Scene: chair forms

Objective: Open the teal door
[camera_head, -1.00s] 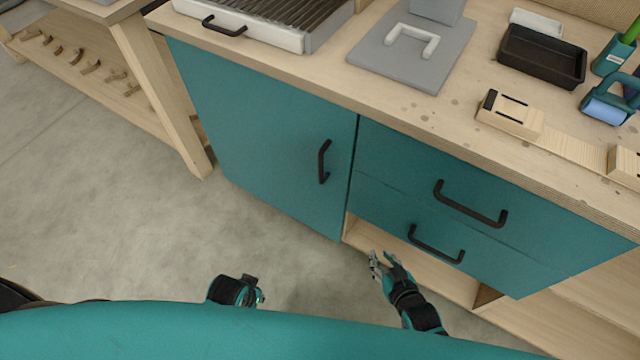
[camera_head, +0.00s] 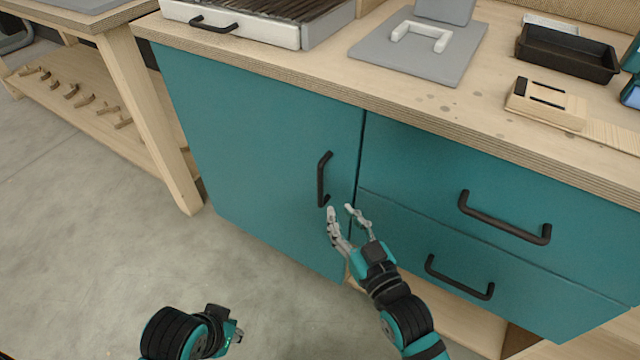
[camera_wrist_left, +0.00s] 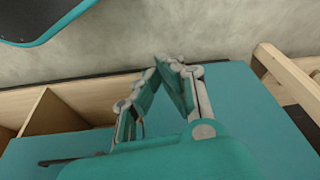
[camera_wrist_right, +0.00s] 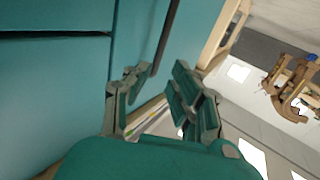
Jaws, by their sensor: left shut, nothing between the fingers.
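The teal door (camera_head: 255,150) is closed on the left part of the cabinet, flush beside the drawers. Its black vertical handle (camera_head: 321,180) is near the door's right edge. My right gripper (camera_head: 340,209) is open just below the handle's lower end, with nothing between its fingers. In the right wrist view the open fingers (camera_wrist_right: 155,82) are close to a dark bar (camera_wrist_right: 168,38), which looks like the handle. My left gripper (camera_head: 238,334) is low in the head view, over the floor and away from the door. In the left wrist view its fingertips (camera_wrist_left: 168,62) meet, empty.
Two teal drawers with black handles (camera_head: 504,218) (camera_head: 459,277) are right of the door. The wooden worktop (camera_head: 440,110) overhangs above. A wooden bench (camera_head: 150,110) stands at the left. The concrete floor (camera_head: 90,260) before the door is clear.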

